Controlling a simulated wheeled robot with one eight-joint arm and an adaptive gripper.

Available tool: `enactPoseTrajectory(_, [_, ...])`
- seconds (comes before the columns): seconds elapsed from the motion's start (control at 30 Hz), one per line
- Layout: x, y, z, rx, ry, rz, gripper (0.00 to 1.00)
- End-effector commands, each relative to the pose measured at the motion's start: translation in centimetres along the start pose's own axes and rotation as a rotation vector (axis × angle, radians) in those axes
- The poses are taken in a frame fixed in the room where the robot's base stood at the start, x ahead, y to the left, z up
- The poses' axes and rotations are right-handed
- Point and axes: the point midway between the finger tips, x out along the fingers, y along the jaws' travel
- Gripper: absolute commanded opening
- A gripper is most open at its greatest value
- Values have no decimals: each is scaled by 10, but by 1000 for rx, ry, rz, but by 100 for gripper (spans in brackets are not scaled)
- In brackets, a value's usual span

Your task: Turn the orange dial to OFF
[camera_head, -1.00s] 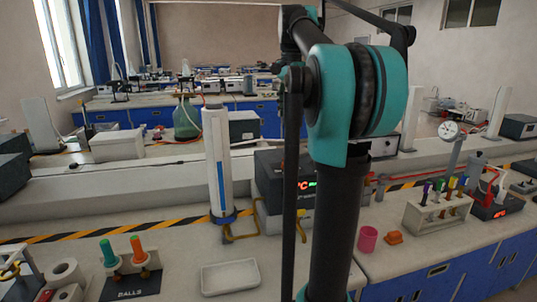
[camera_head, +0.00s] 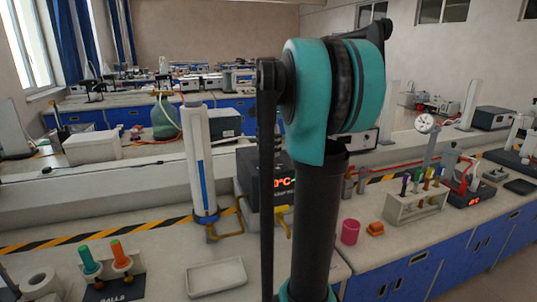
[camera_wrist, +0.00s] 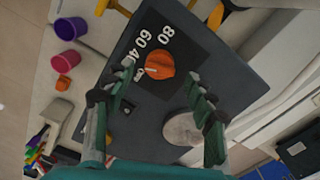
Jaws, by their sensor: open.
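The orange dial (camera_wrist: 160,66) sits on a dark panel in the wrist view, with the white numbers 80, 60 and 40 around it. A white mark on the dial points left, near a lower label partly hidden by a finger. I cannot read an OFF label. My gripper (camera_wrist: 162,80) is open, one finger to the left of the dial and one to the lower right. I cannot tell whether either finger touches it. In the head view, the dark device with a red display (camera_head: 285,183) is partly behind my arm; the dial and gripper are hidden there.
A pale round disc (camera_wrist: 183,130) lies by the right finger. A pink cup (camera_head: 350,231), a small orange object (camera_head: 375,229) and a rack of coloured tubes (camera_head: 416,205) stand right of my arm. A white tray (camera_head: 216,278) and a tall cylinder (camera_head: 199,165) are left.

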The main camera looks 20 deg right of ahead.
Motion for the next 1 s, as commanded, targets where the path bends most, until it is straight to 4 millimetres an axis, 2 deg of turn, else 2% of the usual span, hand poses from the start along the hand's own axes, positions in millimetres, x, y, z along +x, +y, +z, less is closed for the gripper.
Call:
enactPoseTrajectory(0.2, [22, 0, 0, 0, 0, 0, 56])
enactPoseTrajectory(0.57, [26, 0, 0, 0, 0, 0, 56])
enactPoseTrajectory(0.9, [26, 0, 0, 0, 0, 0, 13])
enactPoseTrajectory(0.97, [26, 0, 0, 0, 0, 0, 6])
enactPoseTrajectory(1.0, [26, 0, 0, 0, 0, 0, 5])
